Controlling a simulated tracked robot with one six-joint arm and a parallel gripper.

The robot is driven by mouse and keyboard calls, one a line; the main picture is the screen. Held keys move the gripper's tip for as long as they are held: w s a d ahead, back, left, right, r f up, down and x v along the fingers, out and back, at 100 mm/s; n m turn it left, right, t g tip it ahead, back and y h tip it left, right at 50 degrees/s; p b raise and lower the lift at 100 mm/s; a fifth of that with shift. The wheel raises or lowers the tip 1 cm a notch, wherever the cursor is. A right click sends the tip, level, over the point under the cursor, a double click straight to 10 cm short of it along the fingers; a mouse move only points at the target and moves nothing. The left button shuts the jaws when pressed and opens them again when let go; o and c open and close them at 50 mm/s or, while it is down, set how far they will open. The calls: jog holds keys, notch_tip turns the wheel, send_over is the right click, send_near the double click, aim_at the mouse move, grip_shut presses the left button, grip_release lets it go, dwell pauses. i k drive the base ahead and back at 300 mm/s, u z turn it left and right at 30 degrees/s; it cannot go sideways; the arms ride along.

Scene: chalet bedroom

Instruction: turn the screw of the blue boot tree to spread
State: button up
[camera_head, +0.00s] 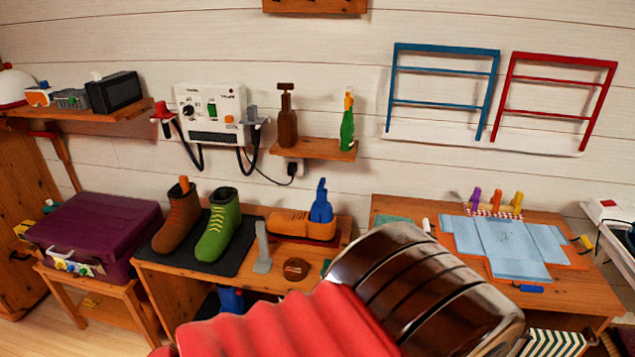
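A blue upright piece (321,205) stands at the right end of an orange-tan wooden shoe-shaped form (288,223) on the middle bench. It looks like the blue boot tree, but its screw is too small to make out. A brown boot (176,222) with an orange piece sticking out of its top and a green boot (217,232) stand upright on a dark mat (246,254) to the left. My arm, a red ribbed sleeve and a shiny dark metal section, fills the lower middle in front of the bench. My gripper's fingers do not show.
A grey tool (262,248) and a round brown tin (296,268) are near the bench front. A purple case (95,232) is at left. A right-hand table (575,287) holds light-blue cloth. A small shelf (318,149) with two bottles hangs above the bench.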

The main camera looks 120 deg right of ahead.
aim_at(321, 184)
jog(key=z, duration=4.35)
jog(key=i, duration=0.75)
jog(key=u, duration=0.15)
